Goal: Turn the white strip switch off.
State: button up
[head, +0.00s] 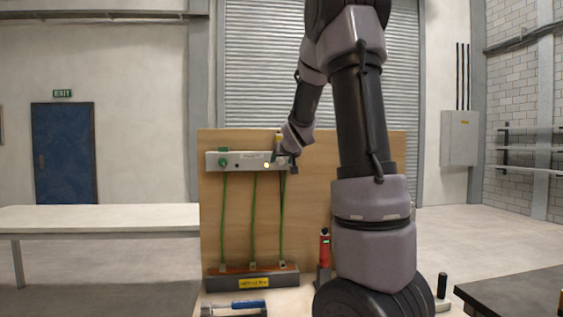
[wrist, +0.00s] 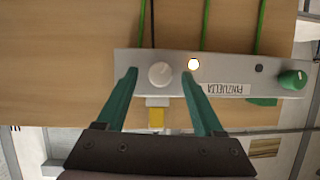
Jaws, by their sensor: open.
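A pale grey strip (head: 247,155) is mounted on the upright wooden board. In the wrist view the strip (wrist: 222,66) appears upside down. The white strip switch is a round white knob (wrist: 160,75) on it. My gripper (wrist: 158,73) is open, with one green finger on each side of the white knob; I cannot tell whether they touch it. In the head view my gripper (head: 279,158) is at the strip's right end and hides the knob. A lamp (wrist: 193,65) beside the knob glows, also in the head view (head: 267,165).
A green knob (wrist: 293,79) is at the strip's other end. Green cables (head: 254,215) hang to a dark box (head: 253,280) below. A red device (head: 324,248) and a blue-handled tool (head: 248,304) are low near the board (head: 300,225). A white table (head: 100,216) stands left.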

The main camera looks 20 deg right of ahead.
jog(key=shift+w+f, duration=0.15)
jog(key=shift+w, duration=0.2)
jog(key=shift+c, duration=0.3)
grip_shut()
jog(key=shift+a+n+h, duration=0.15)
jog(key=shift+n+h, duration=0.3)
jog(key=shift+n, duration=0.25)
jog(key=shift+a+n+h, duration=0.15)
jog(key=shift+n+h, duration=0.3)
jog(key=shift+n, duration=0.25)
jog(key=n+h, duration=0.2)
jog(key=shift+w+n+g, duration=0.1)
jog(key=shift+n+g, duration=0.2)
jog(key=shift+g, duration=0.1)
jog(key=shift+f+n+h, duration=0.1)
jog(key=shift+n+h, duration=0.8)
jog(key=shift+n, duration=0.5)
